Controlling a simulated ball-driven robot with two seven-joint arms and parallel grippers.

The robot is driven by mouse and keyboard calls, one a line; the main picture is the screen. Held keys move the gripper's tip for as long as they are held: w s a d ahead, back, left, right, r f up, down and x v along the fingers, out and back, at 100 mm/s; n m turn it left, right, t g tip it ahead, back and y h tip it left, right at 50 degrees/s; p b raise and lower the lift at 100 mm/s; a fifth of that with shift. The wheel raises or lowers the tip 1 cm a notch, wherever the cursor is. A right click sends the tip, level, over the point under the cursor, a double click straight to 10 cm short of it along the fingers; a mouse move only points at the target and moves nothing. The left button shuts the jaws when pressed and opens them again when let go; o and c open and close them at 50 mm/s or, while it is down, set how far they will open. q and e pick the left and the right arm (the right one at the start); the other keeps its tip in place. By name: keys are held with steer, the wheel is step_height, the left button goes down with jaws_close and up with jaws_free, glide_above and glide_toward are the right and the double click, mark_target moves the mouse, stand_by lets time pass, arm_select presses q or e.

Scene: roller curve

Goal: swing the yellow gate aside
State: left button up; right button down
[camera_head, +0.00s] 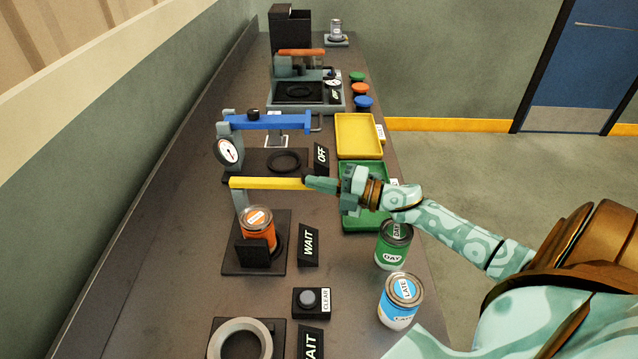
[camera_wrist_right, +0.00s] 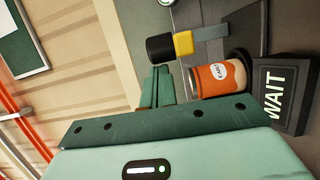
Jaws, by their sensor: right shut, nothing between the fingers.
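The yellow gate (camera_head: 268,184) is a bar that reaches right from a grey post, above a black stand (camera_head: 230,262) holding an orange can (camera_head: 262,236). My right gripper (camera_head: 308,183) is shut and empty, its fingertips at the bar's right end. In the head view I cannot tell whether they touch it. In the right wrist view, the gate shows as a yellow block (camera_wrist_right: 184,43) with a black end, beside the orange can (camera_wrist_right: 220,78). The shut fingers (camera_wrist_right: 156,85) lie just below that black end. My left gripper is out of view.
A blue arm (camera_head: 270,121) with a dial stands behind the gate. Green (camera_head: 350,212) and yellow (camera_head: 360,135) trays lie on the right. A green can (camera_head: 393,250) and a blue-and-white can (camera_head: 401,300) stand below my right arm. WAIT sign (camera_head: 308,246) is beside the stand.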

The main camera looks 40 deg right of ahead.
steer(key=s+a+r+p, duration=0.5)
steer(key=s+a+r, duration=0.3)
steer(key=s+r, duration=0.3)
steer(key=shift+s+a+r, duration=0.15)
steer(key=shift+a+r, duration=0.05)
steer(key=shift+r, duration=0.65)
